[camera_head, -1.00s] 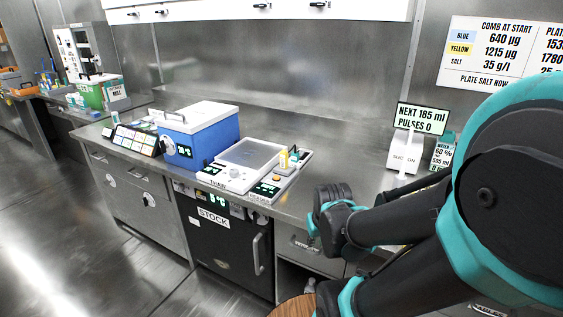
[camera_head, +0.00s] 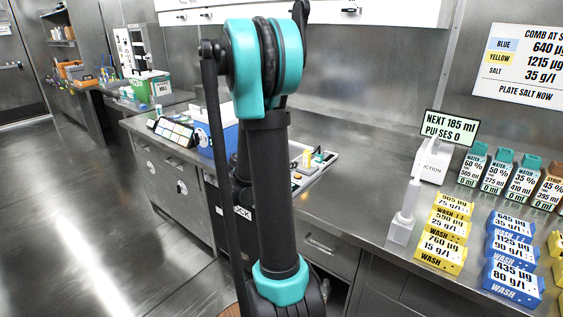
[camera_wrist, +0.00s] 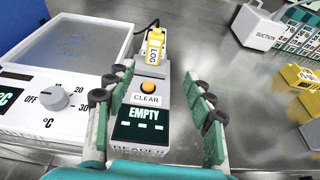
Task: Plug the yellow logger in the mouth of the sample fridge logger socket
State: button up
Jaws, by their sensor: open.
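The yellow logger (camera_wrist: 155,45), a small upright block with a dark label, stands at the far end of a narrow reader with a lit EMPTY display (camera_wrist: 142,118) and an orange CLEAR button. In the head view the logger (camera_head: 307,158) is small, just right of my arm. My gripper (camera_wrist: 159,76) is open and empty. Its fingers reach over the reader from the near side, short of the logger. The gripper is hidden behind my arm in the head view. My arm covers most of the dark STOCK cabinet (camera_head: 243,212). I cannot make out the sample fridge logger socket.
A white plate unit with a knob (camera_wrist: 68,97) stands left of the reader. The blue box (camera_head: 203,134) is partly behind my arm. A suction stand (camera_head: 432,160), yellow wash blocks (camera_head: 442,250) and blue ones (camera_head: 513,277) stand on the right bench. Floor at left is clear.

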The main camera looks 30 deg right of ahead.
aim_at(306, 155)
jog(key=x, duration=1.2)
jog(key=shift+w+r, duration=0.2)
jog(key=shift+w, duration=0.15)
jog(key=x, duration=0.5)
jog(key=shift+w+r, duration=0.1)
jog(key=shift+w, duration=0.15)
grip_shut()
